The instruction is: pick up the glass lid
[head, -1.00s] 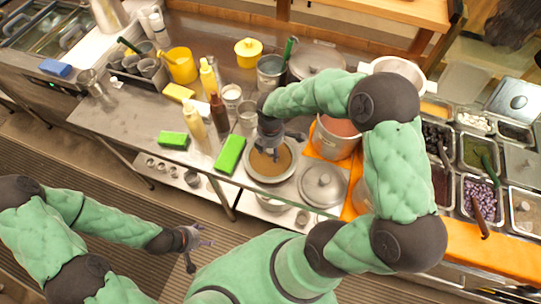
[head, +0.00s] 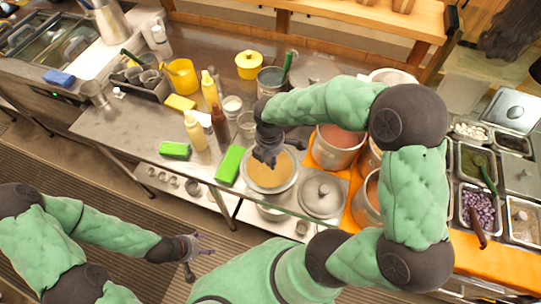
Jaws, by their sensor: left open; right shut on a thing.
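A round pot (head: 291,182) with a pale rim and tan contents showing stands at the counter's front edge. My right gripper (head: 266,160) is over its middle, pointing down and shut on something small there. This looks like the knob of a clear glass lid over the pot, but the fingers hide it and the lid's edge is hard to make out. A round grey lid with a knob (head: 322,193) sits just to the right, apart from the gripper. My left gripper (head: 198,246) is open and empty, low in front of the counter.
A green sponge (head: 229,165) lies left of the pot. Brown (head: 220,129) and cream (head: 195,132) bottles stand behind it. A large steel pot (head: 337,146) is on the right, near topping trays (head: 478,206). The counter's left part (head: 125,125) is mostly clear.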

